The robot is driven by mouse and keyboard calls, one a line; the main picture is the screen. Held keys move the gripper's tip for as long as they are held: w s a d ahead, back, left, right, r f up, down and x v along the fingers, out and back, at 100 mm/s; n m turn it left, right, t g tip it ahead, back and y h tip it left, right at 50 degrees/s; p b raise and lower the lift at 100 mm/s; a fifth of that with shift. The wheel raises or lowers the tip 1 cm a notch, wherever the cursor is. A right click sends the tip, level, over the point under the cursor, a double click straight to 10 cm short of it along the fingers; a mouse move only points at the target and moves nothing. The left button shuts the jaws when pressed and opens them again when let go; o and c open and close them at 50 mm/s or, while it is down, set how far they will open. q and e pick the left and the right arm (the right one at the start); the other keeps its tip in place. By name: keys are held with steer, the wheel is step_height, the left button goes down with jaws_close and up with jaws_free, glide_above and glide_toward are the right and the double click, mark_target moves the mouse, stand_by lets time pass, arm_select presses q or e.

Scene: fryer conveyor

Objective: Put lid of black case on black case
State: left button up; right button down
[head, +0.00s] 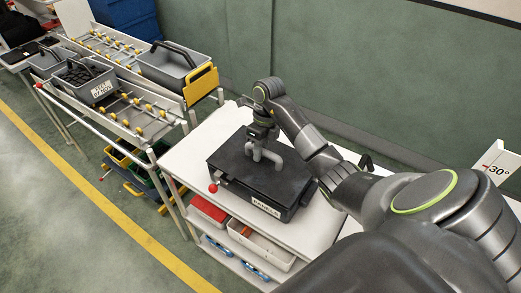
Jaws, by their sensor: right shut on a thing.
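The black case (288,213) stands on the white table, with a white label on its front side. The flat black lid (232,160) is over the top of the case, roughly in line with it. I cannot tell whether it is fully seated all round. A grey bent handle stands up from the lid. My right gripper (264,143) comes down from above and is shut on this lid handle; the gripper hides part of it. My left gripper is not in view.
The white table (188,160) has free room around the case. A red ball-topped knob (213,188) is at the case's left corner. A roller conveyor (130,112) on the left carries grey bins (165,65). A shelf below holds trays (258,243).

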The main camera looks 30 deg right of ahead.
steer(key=shift+f, duration=0.25)
steer(key=c, duration=0.9)
jaws_free()
steer(key=shift+r+p, duration=3.35)
steer(key=shift+r, duration=0.2)
